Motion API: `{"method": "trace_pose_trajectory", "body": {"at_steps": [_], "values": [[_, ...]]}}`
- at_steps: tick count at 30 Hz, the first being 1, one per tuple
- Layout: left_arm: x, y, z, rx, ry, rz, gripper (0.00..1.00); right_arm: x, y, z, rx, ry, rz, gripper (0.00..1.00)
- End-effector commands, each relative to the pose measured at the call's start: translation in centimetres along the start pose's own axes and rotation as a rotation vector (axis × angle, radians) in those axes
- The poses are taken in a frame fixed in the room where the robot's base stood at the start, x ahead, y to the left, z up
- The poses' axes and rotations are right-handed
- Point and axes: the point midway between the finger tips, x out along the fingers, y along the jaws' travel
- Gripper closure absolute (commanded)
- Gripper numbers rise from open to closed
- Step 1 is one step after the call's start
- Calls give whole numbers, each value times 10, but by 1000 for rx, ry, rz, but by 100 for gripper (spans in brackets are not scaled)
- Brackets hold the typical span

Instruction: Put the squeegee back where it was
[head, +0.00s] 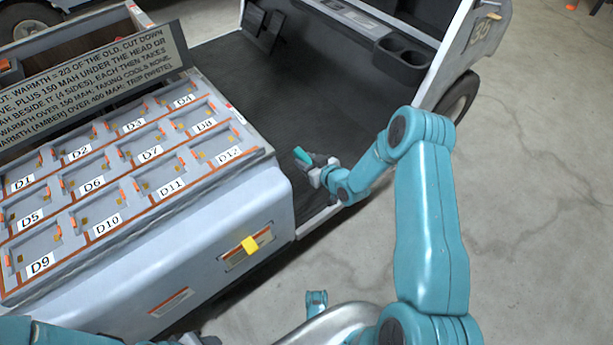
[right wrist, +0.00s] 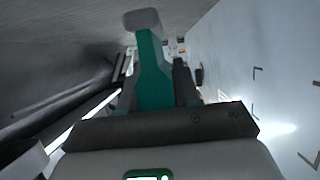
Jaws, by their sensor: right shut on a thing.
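The squeegee shows in the right wrist view as a teal handle (right wrist: 153,80) with a pale grey end at the top of the picture. In the head view a small teal part of the squeegee (head: 302,156) sticks out past my right gripper (head: 318,170). My right gripper is shut on it, over the cart's dark floor beside the grey battery box. The rest of the squeegee is hidden or too small to make out. My left arm shows only in part at the bottom left of the head view, and its jaws cannot be made out.
The battery box top (head: 140,165) has labelled compartments D1 to D12, with a text sign (head: 90,85) behind. The cart floor (head: 255,75) looks mostly clear. A cup holder (head: 402,58) and a wheel (head: 458,97) are at the right.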

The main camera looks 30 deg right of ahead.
Motion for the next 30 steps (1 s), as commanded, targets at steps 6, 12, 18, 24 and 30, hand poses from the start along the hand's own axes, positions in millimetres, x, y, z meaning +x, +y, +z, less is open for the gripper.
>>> {"method": "trace_pose_trajectory", "body": {"at_steps": [6,12,18,24,30], "values": [[6,-4,-2,-5,5,-1,57,9,0,20,-1,1,-1,99],[18,-10,-5,-13,13,-1,57,21,0,49,0,1,0,99],[16,-10,-6,-15,15,-2,57,22,0,50,-1,2,0,99],[21,-12,-7,-16,17,-2,57,24,0,54,0,1,0,99],[20,-12,-7,-17,17,-2,57,23,0,53,0,1,0,43]]}}
